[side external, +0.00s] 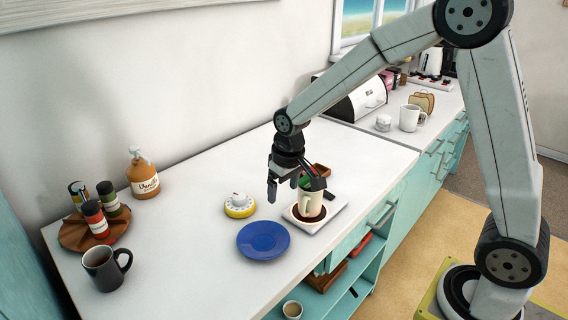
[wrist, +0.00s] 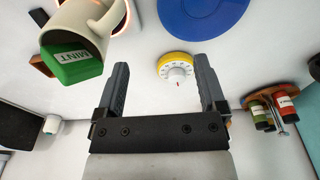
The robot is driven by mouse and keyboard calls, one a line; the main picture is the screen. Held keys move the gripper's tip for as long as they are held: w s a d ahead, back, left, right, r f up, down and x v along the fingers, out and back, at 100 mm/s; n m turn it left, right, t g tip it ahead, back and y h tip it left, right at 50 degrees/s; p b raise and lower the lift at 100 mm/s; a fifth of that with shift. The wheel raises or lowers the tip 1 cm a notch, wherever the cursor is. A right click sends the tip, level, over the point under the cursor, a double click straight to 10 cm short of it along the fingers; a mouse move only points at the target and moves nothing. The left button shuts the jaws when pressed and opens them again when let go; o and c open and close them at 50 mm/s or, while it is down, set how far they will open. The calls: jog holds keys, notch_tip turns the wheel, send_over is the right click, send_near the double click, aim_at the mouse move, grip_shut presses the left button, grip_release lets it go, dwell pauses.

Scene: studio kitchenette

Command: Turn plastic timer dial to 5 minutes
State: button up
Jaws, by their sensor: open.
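The plastic timer (side external: 239,205) has a yellow base and a raised white dial, and it sits on the white counter left of my gripper. In the wrist view the timer (wrist: 177,67) shows beyond and between my fingers, with small marks around the dial and a small red mark on the near side. The dial's numbers are too small to read. My gripper (side external: 282,188) is open and empty, pointing down above the counter, to the right of the timer and apart from it. In the wrist view both fingers of my gripper (wrist: 161,72) are spread wide.
A blue plate (side external: 263,241) lies in front of the timer. A cream mug (side external: 311,206) stands close right of my gripper, with a green MINT box (wrist: 72,61) by it. A wooden spice tray (side external: 73,236), dark mug (side external: 101,268) and vanilla bottle (side external: 143,176) are left.

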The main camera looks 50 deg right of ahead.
jog(key=g, duration=0.2)
send_over(239, 196)
jog(key=shift+w+f, duration=0.15)
jog(key=shift+f, duration=0.4)
jog(key=shift+f, duration=0.1)
jog(key=shift+f, duration=3.8)
jog(key=shift+m, duration=0.3)
grip_shut()
